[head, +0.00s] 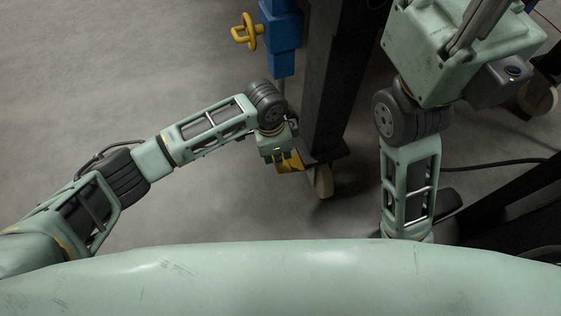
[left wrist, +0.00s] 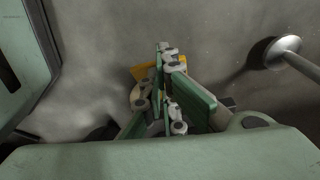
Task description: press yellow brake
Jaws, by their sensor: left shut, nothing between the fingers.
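The yellow brake (head: 290,166) is a small pedal at the caster wheel, at the foot of a dark post in the head view. A part of its yellow also shows behind my fingers in the left wrist view (left wrist: 146,73). My left gripper (head: 284,158) is shut and empty, pointing down right over the brake. Its fingers (left wrist: 168,90) cover much of the brake and wheel in the left wrist view. I cannot tell whether they touch the brake. My right arm's end (head: 440,55) is raised close to the head camera at upper right; its fingertips are not clearly seen.
The caster wheel (head: 323,181) stands under the dark post (head: 328,80). A blue fitting (head: 283,35) with a yellow handwheel (head: 246,33) is behind it. A black cable (head: 490,165) and dark frame legs are at the right. The grey floor at left is clear.

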